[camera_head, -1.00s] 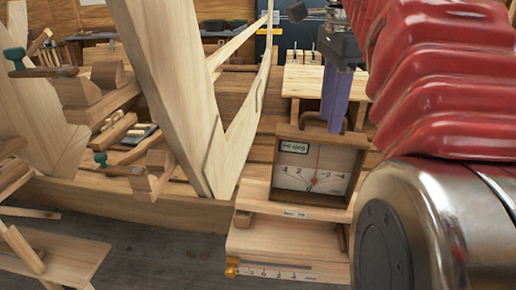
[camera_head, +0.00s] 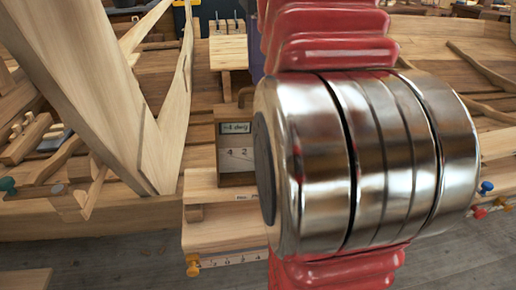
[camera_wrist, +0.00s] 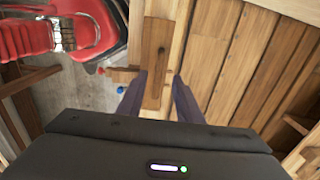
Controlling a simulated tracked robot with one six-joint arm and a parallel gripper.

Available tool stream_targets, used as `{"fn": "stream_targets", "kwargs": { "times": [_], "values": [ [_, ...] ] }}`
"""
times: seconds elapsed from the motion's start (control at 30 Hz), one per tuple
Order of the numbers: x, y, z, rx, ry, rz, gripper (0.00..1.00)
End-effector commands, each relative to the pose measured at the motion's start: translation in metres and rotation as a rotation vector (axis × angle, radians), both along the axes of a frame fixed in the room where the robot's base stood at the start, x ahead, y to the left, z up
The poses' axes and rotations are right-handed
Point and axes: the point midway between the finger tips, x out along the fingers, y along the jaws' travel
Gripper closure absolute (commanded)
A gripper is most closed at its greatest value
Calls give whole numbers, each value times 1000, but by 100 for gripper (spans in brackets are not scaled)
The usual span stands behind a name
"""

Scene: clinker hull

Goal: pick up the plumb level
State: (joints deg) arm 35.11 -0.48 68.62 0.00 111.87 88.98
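The plumb level (camera_head: 236,150), a wooden box with a pale dial face, stands upright on a wooden ledge in the head view. My arm hides its right side, including most of the dial. A bit of a purple finger shows above it beside my arm. In the wrist view, my gripper (camera_wrist: 159,76) is open, its two purple fingers apart. Between and beyond them is a brown wooden top with a dark slender part, which looks like the plumb level (camera_wrist: 157,88) from above. I cannot tell whether the fingers touch it.
A marked wooden ledge (camera_head: 222,241) with an orange knob juts out below the level. A tall pale plank frame (camera_head: 85,85) rises to the left. Blue and red knobs (camera_head: 486,187) show at the right.

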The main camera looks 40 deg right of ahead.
Motion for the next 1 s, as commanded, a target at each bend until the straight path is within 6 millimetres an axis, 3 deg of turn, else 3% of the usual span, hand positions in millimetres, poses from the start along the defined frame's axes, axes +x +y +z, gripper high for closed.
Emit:
{"fn": "stream_targets", "kwargs": {
  "times": [0.23, 0.8, 1.0],
  "values": [
    [-1, -1, -12, 1, 2, -4, 68],
    [-2, -2, -75, 1, 1, -5, 68],
    [-2, -3, -86, -1, -1, -7, 68]
  ]
}}
